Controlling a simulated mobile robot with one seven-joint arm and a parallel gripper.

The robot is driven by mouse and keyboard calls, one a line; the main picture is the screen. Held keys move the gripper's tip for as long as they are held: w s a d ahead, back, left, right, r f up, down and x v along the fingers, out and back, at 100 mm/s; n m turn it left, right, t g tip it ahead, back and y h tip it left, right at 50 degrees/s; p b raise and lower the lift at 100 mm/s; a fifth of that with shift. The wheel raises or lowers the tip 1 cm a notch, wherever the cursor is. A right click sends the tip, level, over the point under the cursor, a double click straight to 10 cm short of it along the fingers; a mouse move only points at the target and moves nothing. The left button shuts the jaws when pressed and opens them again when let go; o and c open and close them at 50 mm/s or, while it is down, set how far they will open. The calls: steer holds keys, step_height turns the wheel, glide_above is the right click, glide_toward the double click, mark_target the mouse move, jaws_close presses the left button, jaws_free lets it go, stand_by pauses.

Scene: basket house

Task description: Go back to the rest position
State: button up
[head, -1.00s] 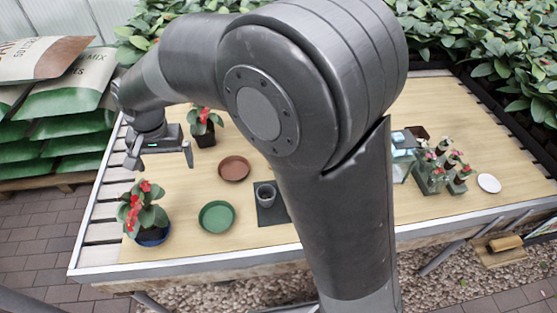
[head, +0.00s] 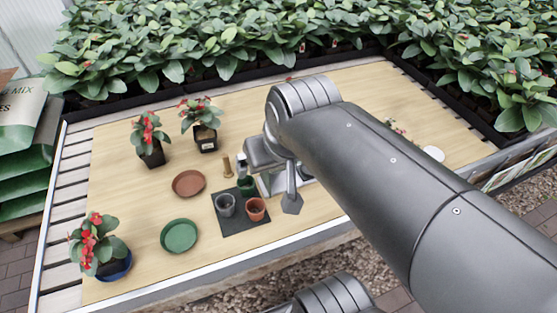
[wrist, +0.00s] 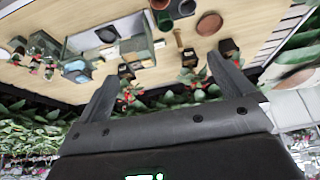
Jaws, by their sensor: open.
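My gripper (wrist: 162,70) is open and empty in the wrist view, its two fingers spread apart. In the head view my arm reaches in from the right and folds at the elbow, with its end above the wooden table (head: 330,85). It hangs just right of a dark square mat (head: 232,224) holding a grey pot (head: 226,205) and a terracotta pot (head: 256,209). A green pot (head: 246,186) stands at the mat's back edge, close to my arm's end. The arm hides part of the table's right side.
Red-flowered plants (head: 152,140), (head: 204,125) and (head: 98,245) stand on the table's left half. A brown saucer (head: 188,183) and a green saucer (head: 179,235) lie between them. Dense leafy plants (head: 200,50) border the back. Stacked bags (head: 22,125) stand left. The back middle of the table is clear.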

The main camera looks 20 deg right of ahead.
steer(key=shift+s+d+f, duration=0.15)
steer(key=shift+s+d, duration=0.3)
steer(key=shift+s, duration=0.2)
steer(key=shift+o, duration=0.3)
